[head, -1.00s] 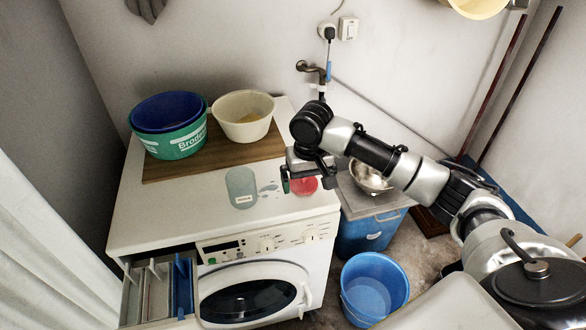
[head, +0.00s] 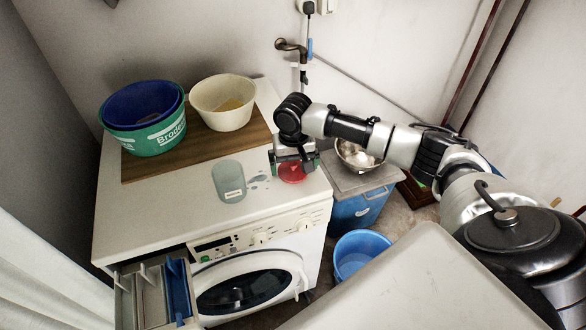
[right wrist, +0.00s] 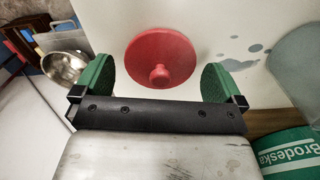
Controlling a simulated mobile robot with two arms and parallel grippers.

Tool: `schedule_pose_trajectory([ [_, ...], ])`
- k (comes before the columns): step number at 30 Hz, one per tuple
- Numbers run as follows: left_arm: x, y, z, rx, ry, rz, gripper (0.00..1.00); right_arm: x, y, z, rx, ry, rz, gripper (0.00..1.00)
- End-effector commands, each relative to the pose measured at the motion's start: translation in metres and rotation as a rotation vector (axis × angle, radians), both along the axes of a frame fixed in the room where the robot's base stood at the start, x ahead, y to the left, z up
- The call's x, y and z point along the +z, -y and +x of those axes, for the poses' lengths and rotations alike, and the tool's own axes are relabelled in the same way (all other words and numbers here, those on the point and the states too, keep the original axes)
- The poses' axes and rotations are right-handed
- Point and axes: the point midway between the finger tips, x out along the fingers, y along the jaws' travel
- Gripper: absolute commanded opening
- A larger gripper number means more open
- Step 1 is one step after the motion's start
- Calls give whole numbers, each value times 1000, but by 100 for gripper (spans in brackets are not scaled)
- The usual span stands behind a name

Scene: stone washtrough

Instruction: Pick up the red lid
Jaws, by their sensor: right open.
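The red lid (head: 292,173) lies on the white top of the washing machine, near its right edge. In the right wrist view the lid (right wrist: 160,58) is a round red disc with a small knob facing the camera. My right gripper (head: 293,161) is over the lid in the head view and hides part of it. In the right wrist view its green-padded fingers (right wrist: 158,82) are wide open, with the lid showing between and beyond them. Nothing is held. I cannot tell the exact gap between fingers and lid. My left gripper is not in view.
A translucent cup (head: 229,181) stands left of the lid, beside small wet spots. Green and blue tubs (head: 155,133) and a cream bowl (head: 222,103) stand on a wooden board (head: 190,152) behind. A metal bowl (head: 357,155) sits on the blue box (head: 362,205) at right.

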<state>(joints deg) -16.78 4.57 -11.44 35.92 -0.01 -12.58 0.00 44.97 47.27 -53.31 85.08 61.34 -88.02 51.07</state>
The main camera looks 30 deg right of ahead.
Motion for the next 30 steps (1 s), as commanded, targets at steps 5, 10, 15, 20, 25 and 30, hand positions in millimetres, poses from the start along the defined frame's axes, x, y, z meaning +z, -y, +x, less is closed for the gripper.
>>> schedule_pose_trajectory([
  [5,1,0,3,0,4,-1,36,-17,0,0,0,0,0,100],
  [10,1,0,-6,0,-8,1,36,-18,0,0,1,1,0,100],
  [15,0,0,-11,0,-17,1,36,-17,0,0,1,1,1,83],
  [20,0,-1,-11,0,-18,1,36,-17,0,0,1,1,1,62],
  [25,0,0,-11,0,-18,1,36,-17,0,0,1,1,1,62],
  [30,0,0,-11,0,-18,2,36,-15,0,0,1,2,0,62],
])
